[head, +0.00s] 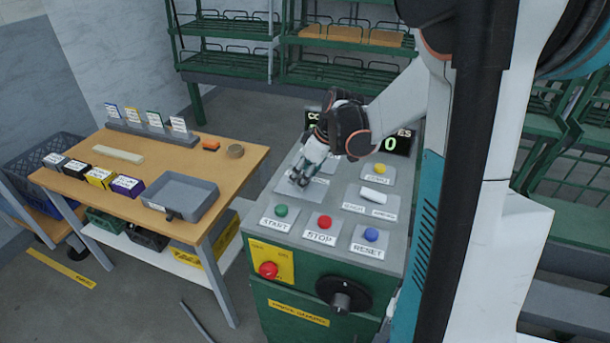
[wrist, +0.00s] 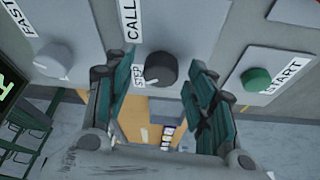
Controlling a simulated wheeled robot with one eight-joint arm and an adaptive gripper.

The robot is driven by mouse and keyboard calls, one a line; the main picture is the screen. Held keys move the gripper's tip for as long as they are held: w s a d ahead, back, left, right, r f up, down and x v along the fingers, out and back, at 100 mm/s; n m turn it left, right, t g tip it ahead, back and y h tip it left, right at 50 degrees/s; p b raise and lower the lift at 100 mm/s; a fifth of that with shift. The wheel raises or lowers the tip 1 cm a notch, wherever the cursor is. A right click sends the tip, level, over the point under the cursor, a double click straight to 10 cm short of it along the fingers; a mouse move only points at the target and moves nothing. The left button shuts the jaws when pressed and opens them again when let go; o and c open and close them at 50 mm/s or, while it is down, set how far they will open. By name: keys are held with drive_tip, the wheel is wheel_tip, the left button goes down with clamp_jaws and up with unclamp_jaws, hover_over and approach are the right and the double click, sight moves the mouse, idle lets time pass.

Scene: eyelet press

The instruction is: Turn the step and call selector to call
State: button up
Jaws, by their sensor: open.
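The step and call selector is a round dark knob (wrist: 161,69) on a grey plate, seen in the wrist view. The CALL label (wrist: 131,20) and the smaller STEP label (wrist: 138,76) are beside it. A small light mark on the knob's rim appears to lie toward STEP. My gripper (wrist: 158,74) is open, with one finger on each side of the knob; I cannot tell whether either touches it. In the head view my gripper (head: 300,179) is over the panel's upper left plate (head: 316,189) and hides the knob.
Green START (head: 281,210), red STOP (head: 324,221) and blue RESET (head: 371,234) buttons sit nearer the panel's front. A white selector (head: 373,195) and a yellow button (head: 379,169) are to the right. A wooden table (head: 125,175) stands at left.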

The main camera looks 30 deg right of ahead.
drive_tip(key=c, duration=1)
drive_tip(key=shift+c, duration=0.2)
drive_tip(key=shift+m, duration=0.3)
drive_tip(key=m+h, duration=0.1)
drive_tip(key=m, duration=0.1)
drive_tip(key=shift+a+m+p, duration=0.15)
drive_tip(key=shift+m+p, duration=0.15)
drive_tip(key=m, duration=0.1)
drive_tip(key=m+h, duration=0.1)
drive_tip(key=m, duration=0.1)
drive_tip(key=shift+a+m+t+h, duration=0.1)
drive_tip(key=shift+m+t+h, duration=0.2)
drive_tip(key=m+h, duration=0.1)
drive_tip(key=m, duration=0.2)
drive_tip(key=shift+a+m+p, duration=0.1)
drive_tip(key=shift+m+p, duration=0.2)
drive_tip(key=shift+p, duration=0.05)
drive_tip(key=shift+m+g+h, duration=0.7)
drive_tip(key=shift+m+h, duration=0.1)
drive_tip(key=shift+m, duration=1)
